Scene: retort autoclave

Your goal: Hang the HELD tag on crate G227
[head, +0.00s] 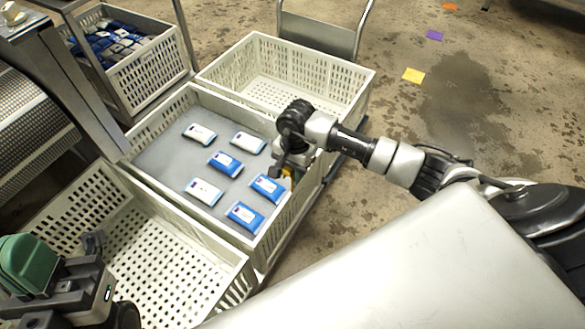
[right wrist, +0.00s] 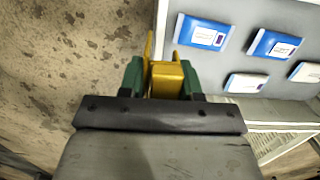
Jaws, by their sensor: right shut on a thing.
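My right gripper (head: 287,172) is at the right wall of the middle crate (head: 262,254), which holds several blue and white pouches. In the right wrist view my right gripper (right wrist: 165,82) has its green fingers shut on a yellow tag (right wrist: 167,77), taken to be the HELD tag; no lettering on it is readable. The tag is beside the crate's rim (right wrist: 160,22); I cannot tell whether it touches or hangs on it. No crate number is readable, so I cannot tell which is G227. My left gripper (head: 60,268) shows partly at the lower left; its fingertips are unclear.
An empty crate (head: 320,58) stands behind the middle one and another empty crate (head: 165,262) in front. A pouch-filled crate (head: 145,75) stands at the back left. A conveyor (head: 30,125) is at left. The wet floor at right is open.

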